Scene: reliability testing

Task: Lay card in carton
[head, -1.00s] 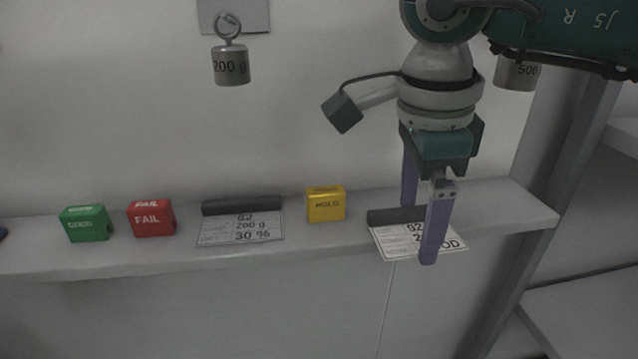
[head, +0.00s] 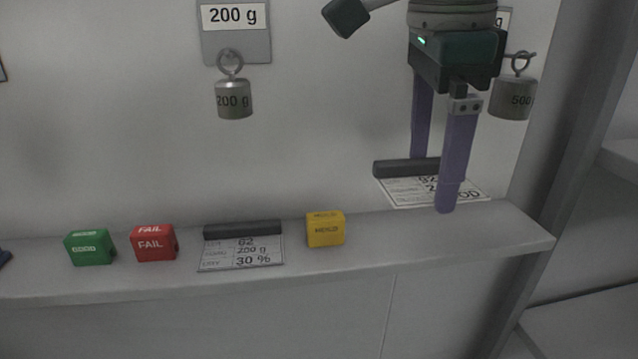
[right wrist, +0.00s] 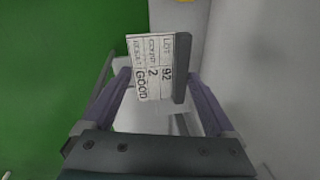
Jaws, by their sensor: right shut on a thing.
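My right gripper (head: 433,181) is shut on a white card (head: 404,190) with a dark bar along one edge, and holds it above the right end of the shelf. In the right wrist view the card (right wrist: 150,72) lies between the purple fingers and reads "92", "2" and "GOOD". A second card (head: 243,254) with a dark bar, marked "82", "200 g" and "30 %", lies on the shelf. No carton shows in these views. My left gripper is out of view.
The pale shelf (head: 375,258) bears green (head: 89,248), red "FAIL" (head: 154,243) and yellow "HOLD" (head: 325,230) blocks. A "200 g" weight (head: 233,98) and a "500" weight (head: 512,98) hang on the wall behind. A grey post (head: 570,150) stands at the right.

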